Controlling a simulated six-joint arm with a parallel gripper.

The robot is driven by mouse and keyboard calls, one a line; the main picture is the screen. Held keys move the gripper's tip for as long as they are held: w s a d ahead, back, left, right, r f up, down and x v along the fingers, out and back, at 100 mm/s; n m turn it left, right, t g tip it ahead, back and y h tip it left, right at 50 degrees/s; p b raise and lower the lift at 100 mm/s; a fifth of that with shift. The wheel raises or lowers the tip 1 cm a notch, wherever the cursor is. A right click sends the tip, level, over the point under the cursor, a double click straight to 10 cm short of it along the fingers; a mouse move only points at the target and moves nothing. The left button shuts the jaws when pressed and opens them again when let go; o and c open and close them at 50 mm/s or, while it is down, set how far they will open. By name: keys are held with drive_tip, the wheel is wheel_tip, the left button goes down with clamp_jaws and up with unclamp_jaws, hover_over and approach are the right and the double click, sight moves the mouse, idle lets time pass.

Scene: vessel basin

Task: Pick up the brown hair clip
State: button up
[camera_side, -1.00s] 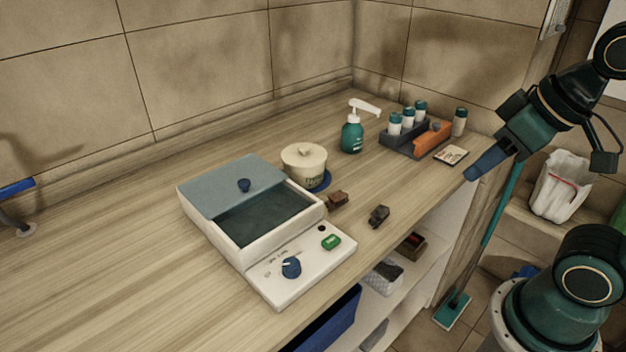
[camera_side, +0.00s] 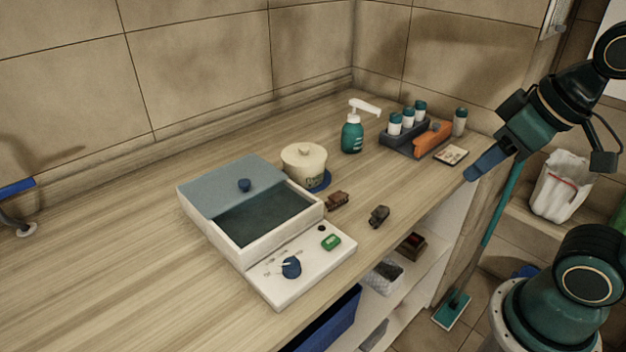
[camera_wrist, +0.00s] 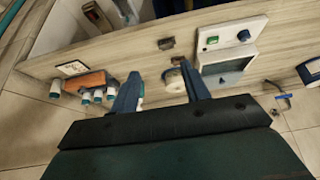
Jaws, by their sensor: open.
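The brown hair clip (camera_side: 338,199) lies on the wooden counter, just right of the white basin box and in front of the cream lidded pot. It also shows small in the wrist view (camera_wrist: 177,60), between and beyond my fingers. A darker, blackish clip (camera_side: 379,215) lies to its right, nearer the counter's front edge; it shows in the wrist view too (camera_wrist: 166,43). My gripper (camera_side: 472,175) is raised at the right end of the counter, well away from both clips. In the wrist view my gripper (camera_wrist: 160,72) has its two blue fingers apart with nothing between them.
The white box (camera_side: 229,238) has a sliding grey lid and a front panel. The cream pot (camera_side: 304,160), green pump bottle (camera_side: 352,138), rack of bottles (camera_side: 403,147) and a small card (camera_side: 451,155) stand behind the clips.

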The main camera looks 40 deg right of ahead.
drive_tip(key=shift+o, duration=0.2)
drive_tip(key=shift+w+r, duration=0.1)
drive_tip(key=m+g, duration=0.6)
drive_tip(key=m, duration=1.3)
hover_over(334, 197)
wheel_tip(334, 197, down, 5)
drive_tip(key=shift+r, duration=0.2)
drive_tip(key=shift+f, duration=0.1)
drive_tip(key=shift+f, duration=4.2)
drive_tip(key=shift+f, duration=2.6)
